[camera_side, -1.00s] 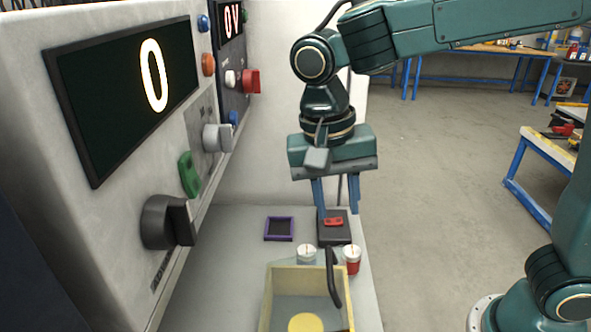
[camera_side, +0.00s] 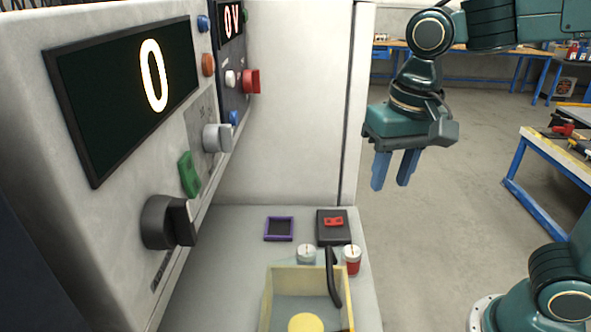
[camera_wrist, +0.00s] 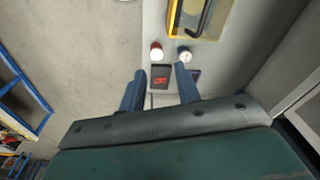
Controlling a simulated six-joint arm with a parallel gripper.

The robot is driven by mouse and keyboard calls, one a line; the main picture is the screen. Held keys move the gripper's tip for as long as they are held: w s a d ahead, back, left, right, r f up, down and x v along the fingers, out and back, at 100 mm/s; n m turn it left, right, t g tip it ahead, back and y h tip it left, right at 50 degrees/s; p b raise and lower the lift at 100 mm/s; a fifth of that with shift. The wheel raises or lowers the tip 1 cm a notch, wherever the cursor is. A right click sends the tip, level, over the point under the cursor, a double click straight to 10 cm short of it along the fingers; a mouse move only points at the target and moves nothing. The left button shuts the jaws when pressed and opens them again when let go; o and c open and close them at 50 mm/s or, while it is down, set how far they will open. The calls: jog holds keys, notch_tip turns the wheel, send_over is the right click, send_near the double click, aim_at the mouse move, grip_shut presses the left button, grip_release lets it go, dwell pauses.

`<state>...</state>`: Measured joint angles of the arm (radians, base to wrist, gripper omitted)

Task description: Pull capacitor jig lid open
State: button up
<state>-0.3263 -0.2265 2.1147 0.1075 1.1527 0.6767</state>
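A yellow-walled box (camera_side: 267,300), which looks like the capacitor jig, stands at the front of the grey bench. A black curved handle (camera_side: 333,280) rises at its right side, and a yellow disc (camera_side: 306,323) shows inside. I cannot clearly tell the lid from the box or how far it is open. The box (camera_wrist: 172,18) and handle (camera_wrist: 205,15) also show at the top of the wrist view. My gripper (camera_side: 391,185) is open and empty, in the air right of the bench, above and behind the box. Its blue fingers (camera_wrist: 160,72) point down, apart.
A black block with a red piece (camera_side: 333,222) and a purple-framed square (camera_side: 279,229) lie behind the box. A white-topped cylinder (camera_side: 307,254) and a red one (camera_side: 351,260) stand at its back edge. A panel with knobs (camera_side: 160,222) bounds the left. The right side is free.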

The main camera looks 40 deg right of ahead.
jog(key=s+d+f+n+t, duration=0.1)
jog(key=s+d+n+t, duration=0.3)
jog(key=s+d, duration=0.3)
jog(key=shift+s+d+n, duration=0.15)
jog(key=shift+s+n, duration=0.45)
jog(key=shift+s, duration=0.05)
dwell(0.3)
jog(key=shift+c, duration=0.2)
